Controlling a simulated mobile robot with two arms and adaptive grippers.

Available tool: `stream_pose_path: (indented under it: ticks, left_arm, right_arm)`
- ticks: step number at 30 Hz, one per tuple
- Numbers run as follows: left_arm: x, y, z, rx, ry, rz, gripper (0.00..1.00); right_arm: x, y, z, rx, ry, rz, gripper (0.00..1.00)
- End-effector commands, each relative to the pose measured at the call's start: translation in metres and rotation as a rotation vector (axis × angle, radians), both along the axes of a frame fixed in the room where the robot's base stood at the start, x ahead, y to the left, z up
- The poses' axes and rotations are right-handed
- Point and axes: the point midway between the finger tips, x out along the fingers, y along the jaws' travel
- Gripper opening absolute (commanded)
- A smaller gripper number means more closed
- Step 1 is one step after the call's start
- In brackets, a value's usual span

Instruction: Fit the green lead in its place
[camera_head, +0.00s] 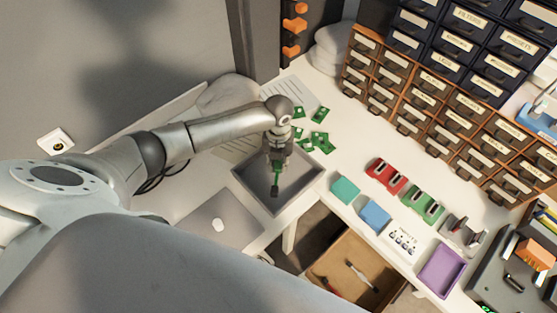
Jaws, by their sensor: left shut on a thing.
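My left gripper (277,157) points down over a grey open tray (243,188) on the white desk. It is shut on the green lead (277,175), a thin green piece with a dark lower end that hangs below the fingers. The lead's upper part is hidden by the fingers. I cannot tell whether its lower end touches the tray floor. To the right a green block with light slots (421,205) stands beside a similar red block (386,175). My right gripper is not in view.
Several green circuit boards (319,139) lie behind the tray. A teal block (345,189), a blue block (375,215) and a purple tray (440,270) stand to the right. Labelled drawers (432,85) line the back. An open drawer (345,268) juts out below the desk.

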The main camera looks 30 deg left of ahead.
Motion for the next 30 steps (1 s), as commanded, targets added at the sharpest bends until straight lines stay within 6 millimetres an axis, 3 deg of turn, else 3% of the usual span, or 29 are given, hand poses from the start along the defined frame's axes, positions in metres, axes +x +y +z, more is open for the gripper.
stream_pose_path:
  ticks: [30]
  left_arm:
    - [0.0, 0.0, -0.03, 0.0, 0.0, 0.0, 0.0]
  right_arm:
    - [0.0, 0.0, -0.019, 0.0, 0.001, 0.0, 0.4]
